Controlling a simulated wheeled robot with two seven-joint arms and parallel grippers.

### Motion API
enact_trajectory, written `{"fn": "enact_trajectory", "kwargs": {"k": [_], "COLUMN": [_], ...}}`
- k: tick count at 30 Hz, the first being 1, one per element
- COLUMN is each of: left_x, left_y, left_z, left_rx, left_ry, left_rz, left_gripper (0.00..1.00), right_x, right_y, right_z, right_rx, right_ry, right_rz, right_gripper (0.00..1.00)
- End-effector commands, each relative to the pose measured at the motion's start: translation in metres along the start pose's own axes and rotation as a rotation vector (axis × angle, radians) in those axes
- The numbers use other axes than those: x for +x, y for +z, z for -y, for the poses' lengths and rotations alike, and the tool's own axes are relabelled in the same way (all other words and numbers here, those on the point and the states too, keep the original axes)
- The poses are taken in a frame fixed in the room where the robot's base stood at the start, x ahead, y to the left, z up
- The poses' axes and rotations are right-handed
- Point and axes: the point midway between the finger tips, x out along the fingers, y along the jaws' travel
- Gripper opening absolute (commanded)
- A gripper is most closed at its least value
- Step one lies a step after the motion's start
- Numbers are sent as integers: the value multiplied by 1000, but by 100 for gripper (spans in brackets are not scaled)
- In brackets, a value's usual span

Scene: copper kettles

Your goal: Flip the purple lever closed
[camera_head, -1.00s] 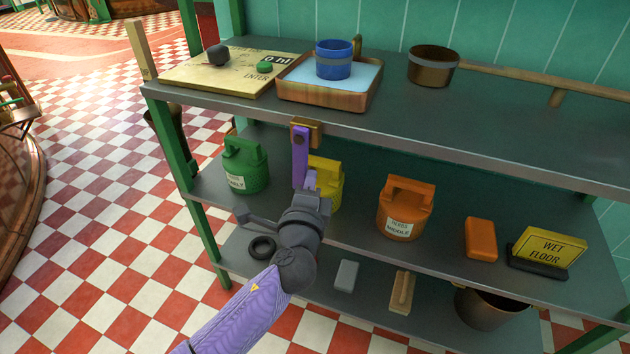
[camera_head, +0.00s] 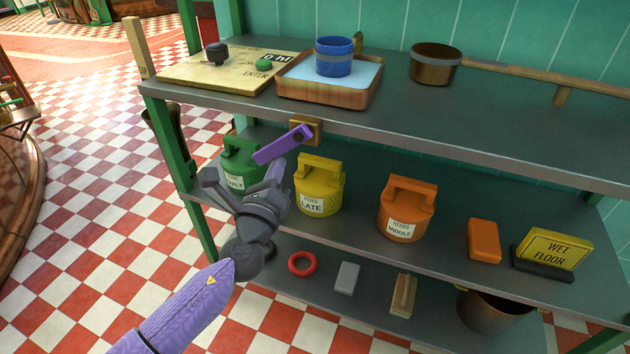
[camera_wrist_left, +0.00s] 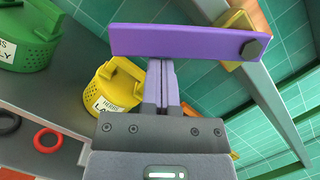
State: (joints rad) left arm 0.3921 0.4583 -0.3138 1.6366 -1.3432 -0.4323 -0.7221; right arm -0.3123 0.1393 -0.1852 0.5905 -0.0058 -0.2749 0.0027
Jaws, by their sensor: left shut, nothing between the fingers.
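The purple lever (camera_head: 283,145) pivots on a small brass block (camera_head: 309,130) at the front edge of the upper shelf. It slants down and left from its pivot. In the left wrist view the lever (camera_wrist_left: 175,40) lies across the top, its bolt end at the right. My left gripper (camera_head: 272,172) is shut and empty, with its fingertips at the underside of the lever. In the left wrist view the closed purple fingers (camera_wrist_left: 161,72) reach up to the lever's lower edge and seem to touch it. My right gripper does not show.
Green (camera_head: 238,165), yellow (camera_head: 320,185) and orange (camera_head: 407,210) cans stand on the middle shelf behind the gripper. The upper shelf holds a wooden tray (camera_head: 318,95) with a blue pot (camera_head: 334,57). A wet floor sign (camera_head: 553,250) stands right. Space in front of the shelves is open.

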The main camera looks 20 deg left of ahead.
Motion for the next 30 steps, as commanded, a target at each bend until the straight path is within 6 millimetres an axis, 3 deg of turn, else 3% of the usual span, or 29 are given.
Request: {"fn": "enact_trajectory", "kwargs": {"k": [15, 30], "left_x": [9, 13], "left_y": [36, 52], "left_z": [-6, -4], "left_rx": [440, 646], "left_ry": [-111, -163], "left_rz": [2, 2], "left_gripper": [0, 0], "right_x": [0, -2], "right_y": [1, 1], "right_z": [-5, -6], "right_rx": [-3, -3], "right_ry": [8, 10], "right_rz": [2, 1], "right_gripper": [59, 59]}}
